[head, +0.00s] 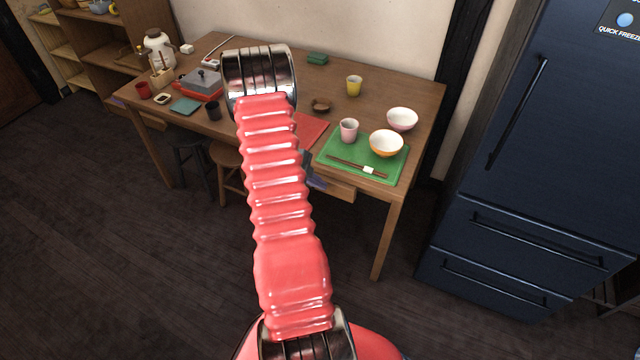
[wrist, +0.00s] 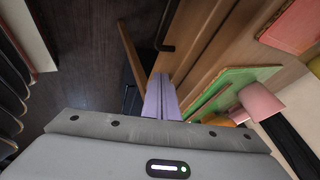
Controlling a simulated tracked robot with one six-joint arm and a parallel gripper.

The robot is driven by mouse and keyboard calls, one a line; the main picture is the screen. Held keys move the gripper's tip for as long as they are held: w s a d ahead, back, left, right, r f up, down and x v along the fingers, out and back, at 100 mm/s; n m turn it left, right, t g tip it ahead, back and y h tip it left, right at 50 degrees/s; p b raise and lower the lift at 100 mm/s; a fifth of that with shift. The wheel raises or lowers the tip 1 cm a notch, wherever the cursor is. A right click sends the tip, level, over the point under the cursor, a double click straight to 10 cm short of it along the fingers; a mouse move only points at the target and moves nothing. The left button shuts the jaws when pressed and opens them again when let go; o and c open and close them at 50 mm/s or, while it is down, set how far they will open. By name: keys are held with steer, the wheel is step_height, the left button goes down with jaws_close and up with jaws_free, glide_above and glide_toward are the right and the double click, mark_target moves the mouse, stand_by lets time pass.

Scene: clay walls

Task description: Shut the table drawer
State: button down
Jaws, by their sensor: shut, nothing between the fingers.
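The wooden table (head: 418,105) stands against the wall in the head view. Under its front edge, below the green mat, a drawer (head: 342,191) juts out a little. My gripper (head: 318,183) is mostly hidden behind my red arm in the head view, with a bluish part showing beside the drawer. In the wrist view its two pale purple fingers (wrist: 160,78) are together and empty, close to the wooden drawer front (wrist: 190,45). A dark handle (wrist: 165,32) shows just past the fingertips. Whether the fingers touch the wood I cannot tell.
On the table are a green mat (head: 335,158) with bowls, a pink cup (head: 349,129) and chopsticks, and a yellow cup (head: 354,85). Stools (head: 228,156) stand under the left part. A dark blue fridge (head: 540,130) is at right. The floor in front is clear.

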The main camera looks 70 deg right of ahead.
steer(key=w+a+r, duration=0.4)
steer(key=a+r, duration=0.3)
steer(key=r, duration=0.1)
steer(key=shift+w+a, duration=0.2)
steer(key=shift+a, duration=0.1)
